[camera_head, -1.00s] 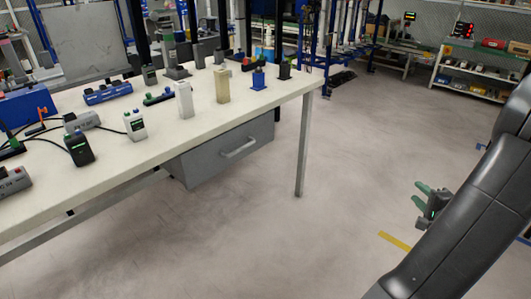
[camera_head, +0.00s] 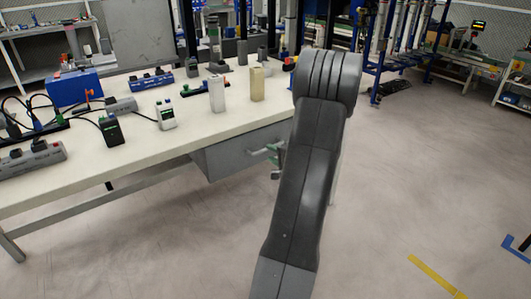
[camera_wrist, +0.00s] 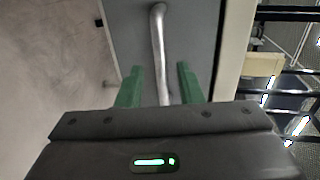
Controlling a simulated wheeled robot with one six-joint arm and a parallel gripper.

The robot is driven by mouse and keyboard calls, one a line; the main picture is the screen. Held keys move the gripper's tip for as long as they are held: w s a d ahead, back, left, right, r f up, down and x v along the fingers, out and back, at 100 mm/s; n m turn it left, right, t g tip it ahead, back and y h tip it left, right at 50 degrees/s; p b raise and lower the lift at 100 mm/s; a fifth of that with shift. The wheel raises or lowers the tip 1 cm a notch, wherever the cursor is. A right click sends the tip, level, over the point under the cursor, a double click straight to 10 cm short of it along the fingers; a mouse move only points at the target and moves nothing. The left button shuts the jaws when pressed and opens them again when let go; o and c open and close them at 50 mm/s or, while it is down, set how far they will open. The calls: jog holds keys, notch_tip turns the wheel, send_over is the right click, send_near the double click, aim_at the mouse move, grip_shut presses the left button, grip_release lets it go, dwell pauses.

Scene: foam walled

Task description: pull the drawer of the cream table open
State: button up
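The cream table (camera_head: 140,153) stands on the left in the head view. Its grey drawer (camera_head: 225,158) hangs under the top near the right end and looks shut. The drawer's bar handle (camera_wrist: 158,35) runs upright through the wrist view, in front of the grey drawer front (camera_wrist: 128,30). My gripper (camera_wrist: 160,85) is open, with one green finger on each side of the handle and a gap showing on both sides. In the head view my gripper (camera_head: 273,156) is at the drawer front, partly hidden by my arm, which also covers the drawer's right end.
The tabletop holds a blue box (camera_head: 75,88), a power strip (camera_head: 32,160), a black meter (camera_head: 111,130) and several small blocks. Open floor (camera_head: 400,180) lies in front and to the right, with a yellow floor mark (camera_head: 435,275).

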aim_at(266, 150)
jog(key=shift+x, duration=1.85)
grip_shut()
